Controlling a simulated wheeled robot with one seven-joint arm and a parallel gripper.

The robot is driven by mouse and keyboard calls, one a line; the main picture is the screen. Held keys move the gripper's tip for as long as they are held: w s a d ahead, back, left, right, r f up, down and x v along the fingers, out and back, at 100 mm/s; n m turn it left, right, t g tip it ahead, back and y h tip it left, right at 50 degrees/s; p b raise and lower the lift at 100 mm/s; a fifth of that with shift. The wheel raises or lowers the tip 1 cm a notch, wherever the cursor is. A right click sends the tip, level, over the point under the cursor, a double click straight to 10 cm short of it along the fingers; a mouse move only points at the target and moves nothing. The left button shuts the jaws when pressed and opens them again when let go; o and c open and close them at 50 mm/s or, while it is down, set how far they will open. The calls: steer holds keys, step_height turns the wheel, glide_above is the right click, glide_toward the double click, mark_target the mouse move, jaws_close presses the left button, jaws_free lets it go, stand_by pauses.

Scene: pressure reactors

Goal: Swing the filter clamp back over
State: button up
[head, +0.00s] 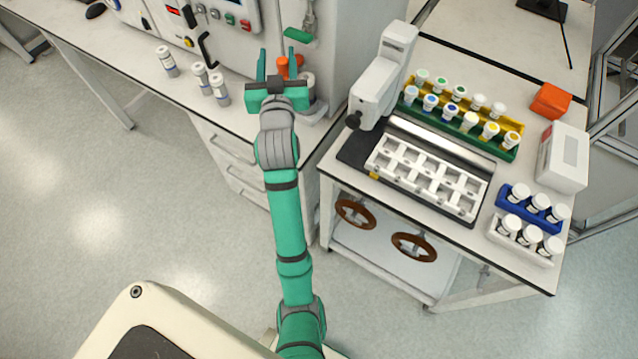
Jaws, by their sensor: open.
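My gripper (277,52) is open at the back bench, with its two green fingers pointing away from me. An orange part (283,67) shows between and beyond the fingers; it may be the filter clamp, but the gripper hides much of it. A pale round fitting (307,82) stands just right of the gripper. I cannot tell whether the fingers touch the orange part, nor which way the clamp is swung.
Several capped bottles (167,61) stand on the bench left of my gripper. A panelled machine (215,30) rises behind. At right, a white instrument (383,77) and racks of vials (458,139) crowd the other bench. The floor at left is clear.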

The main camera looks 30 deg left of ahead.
steer(key=v, duration=1.1)
steer(key=s+d+f+m+h, duration=0.1)
steer(key=s+d+f+h, duration=0.1)
steer(key=d+f, duration=0.6)
steer(key=s+d+f+m+h, duration=0.1)
steer(key=s+d+f, duration=0.3)
steer(key=d+f, duration=0.4)
steer(key=shift+s+d+f+t+h, duration=0.15)
steer(key=shift+s+d+t+h, duration=0.15)
steer(key=shift+d+h, duration=0.25)
